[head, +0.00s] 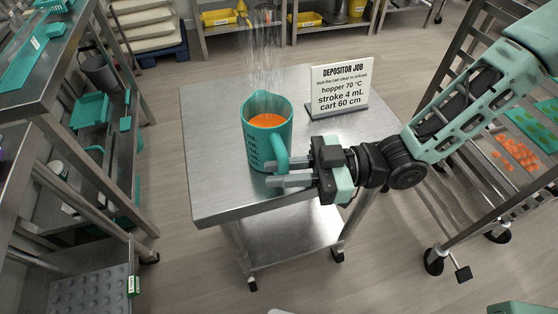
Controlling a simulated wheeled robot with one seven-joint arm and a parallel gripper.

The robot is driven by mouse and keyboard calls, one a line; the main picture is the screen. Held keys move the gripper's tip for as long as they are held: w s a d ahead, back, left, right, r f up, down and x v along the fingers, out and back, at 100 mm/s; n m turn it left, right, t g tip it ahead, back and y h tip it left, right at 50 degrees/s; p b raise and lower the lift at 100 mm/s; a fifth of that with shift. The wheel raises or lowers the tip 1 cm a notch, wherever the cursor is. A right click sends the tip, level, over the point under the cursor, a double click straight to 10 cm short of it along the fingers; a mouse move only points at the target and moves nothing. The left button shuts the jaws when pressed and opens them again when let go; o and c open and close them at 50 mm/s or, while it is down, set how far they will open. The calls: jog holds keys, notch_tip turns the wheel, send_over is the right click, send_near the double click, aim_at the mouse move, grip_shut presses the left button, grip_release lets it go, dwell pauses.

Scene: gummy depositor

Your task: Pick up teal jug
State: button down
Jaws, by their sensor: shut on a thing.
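The teal jug (257,145) stands upright on the steel cart top (212,185) in the head view. It holds orange liquid, and faint pale wisps rise above it. Its handle is on the lower right side, facing my gripper. My gripper (281,174) reaches in from the right, level with the handle, with its two fingers pointing left. The fingers are shut on the jug's handle, one finger on each side. Part of the handle is hidden by the gripper. The jug's base looks to be on or very close to the cart top.
A white sign (338,88) reading "DEPOSITOR JOB" stands behind my gripper on the cart. A rack with trays of orange gummies (515,154) stands at the right. Steel shelving with teal tools (90,108) is at the left. The cart's left part is bare.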

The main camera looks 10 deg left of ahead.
notch_tip(320, 180, up, 10)
jog(key=shift+f+p, duration=0.1)
jog(key=shift+p, duration=0.3)
dwell(0.6)
